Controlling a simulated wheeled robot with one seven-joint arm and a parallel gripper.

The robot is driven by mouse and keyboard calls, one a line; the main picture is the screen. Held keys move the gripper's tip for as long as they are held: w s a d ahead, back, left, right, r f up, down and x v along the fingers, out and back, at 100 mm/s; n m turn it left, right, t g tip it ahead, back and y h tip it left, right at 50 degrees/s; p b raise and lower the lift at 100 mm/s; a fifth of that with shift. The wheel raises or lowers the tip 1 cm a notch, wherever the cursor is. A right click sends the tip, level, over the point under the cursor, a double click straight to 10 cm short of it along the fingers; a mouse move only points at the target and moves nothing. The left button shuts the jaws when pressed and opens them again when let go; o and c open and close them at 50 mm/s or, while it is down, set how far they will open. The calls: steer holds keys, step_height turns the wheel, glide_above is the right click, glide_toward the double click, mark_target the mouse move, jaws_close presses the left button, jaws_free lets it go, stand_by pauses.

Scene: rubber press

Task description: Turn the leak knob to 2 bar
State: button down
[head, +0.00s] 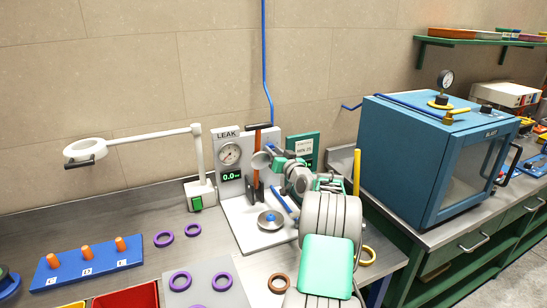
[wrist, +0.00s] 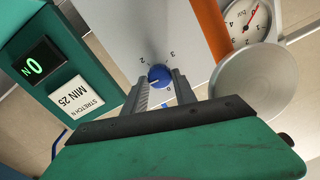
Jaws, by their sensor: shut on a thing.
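The leak knob (wrist: 159,72) is a small blue dial on a light panel, with printed numbers including 2 and 3 around it. A pale mark shows on its face; I cannot tell exactly which number it points to. My gripper (wrist: 162,79) is shut on the knob, one grey finger on each side. In the head view my arm hides the knob. The gauge (wrist: 246,22) also shows in the wrist view, with a red needle.
An orange post (wrist: 211,30) and a round grey disc (wrist: 253,83) are close on the right in the wrist view. A green MIN 25 stretch unit (head: 302,148) stands beside the LEAK stand. A magnifier lamp (head: 197,160) is left; a blue cabinet (head: 420,155) is right.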

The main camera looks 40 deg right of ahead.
steer(key=m+b, duration=0.3)
steer(key=m, duration=1)
steer(key=shift+f+h, duration=0.2)
steer(key=shift+h, duration=0.2)
steer(key=shift+m, duration=0.3)
steer(key=c, duration=1.3)
jaws_free()
steer(key=shift+a, duration=0.1)
steer(key=b+v, duration=0.2)
steer(key=v, duration=0.5)
steer(key=shift+s, duration=0.4)
